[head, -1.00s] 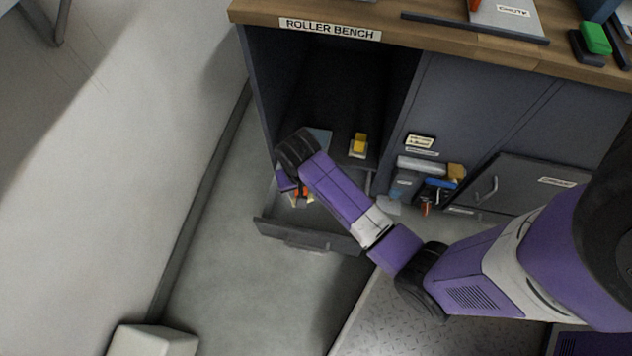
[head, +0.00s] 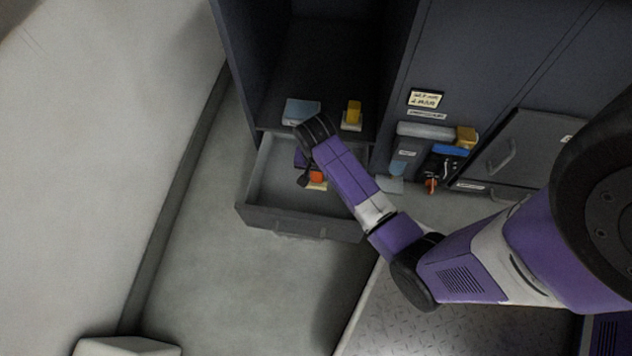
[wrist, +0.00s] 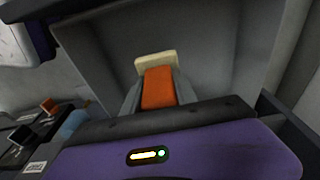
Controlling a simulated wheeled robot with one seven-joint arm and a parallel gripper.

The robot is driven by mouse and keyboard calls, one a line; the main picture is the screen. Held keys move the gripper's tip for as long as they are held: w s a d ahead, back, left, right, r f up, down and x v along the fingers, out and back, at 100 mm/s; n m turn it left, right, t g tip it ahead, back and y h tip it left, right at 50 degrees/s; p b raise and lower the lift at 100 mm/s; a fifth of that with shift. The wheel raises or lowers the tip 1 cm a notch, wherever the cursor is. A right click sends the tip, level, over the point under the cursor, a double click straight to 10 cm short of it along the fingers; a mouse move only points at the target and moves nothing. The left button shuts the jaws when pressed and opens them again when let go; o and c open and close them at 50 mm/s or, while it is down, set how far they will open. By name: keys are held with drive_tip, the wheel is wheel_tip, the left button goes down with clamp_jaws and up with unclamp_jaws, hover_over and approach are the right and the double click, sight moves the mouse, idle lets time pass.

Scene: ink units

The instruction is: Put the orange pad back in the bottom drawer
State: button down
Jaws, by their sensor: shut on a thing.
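The orange pad (head: 317,176) has an orange block and a cream end. In the wrist view the orange pad (wrist: 158,88) sits between the grey fingers of my gripper (wrist: 158,98), which is shut on it. In the head view my gripper (head: 307,178) points down over the open bottom drawer (head: 268,183), right of its middle. The drawer's grey front (head: 300,222) is pulled out, and its visible floor at left is bare. I cannot tell how high the pad is above the drawer floor.
On the shelf above the drawer are a light blue item (head: 300,111) and a yellow item (head: 353,114) on a pale base. To the right, a blue-handled cluster (head: 450,151) and a grey door with a handle (head: 520,150) stand close to my arm.

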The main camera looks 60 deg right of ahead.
wheel_tip(320, 180, down, 13)
drive_tip(key=b, duration=0.6)
drive_tip(key=shift+r, duration=0.2)
drive_tip(key=shift+f, duration=0.15)
drive_tip(key=c, duration=1)
unclamp_jaws()
drive_tip(key=shift+o, duration=0.2)
drive_tip(key=r+p, duration=0.2)
drive_tip(key=r, duration=0.2)
drive_tip(key=a+r+p, duration=0.1)
drive_tip(key=r+p, duration=0.1)
drive_tip(key=r, duration=0.2)
drive_tip(key=r+p, duration=0.2)
drive_tip(key=r, duration=0.2)
drive_tip(key=shift+s+a+r+p, duration=0.1)
drive_tip(key=shift+s+a+p, duration=0.2)
drive_tip(key=shift+a+p, duration=0.05)
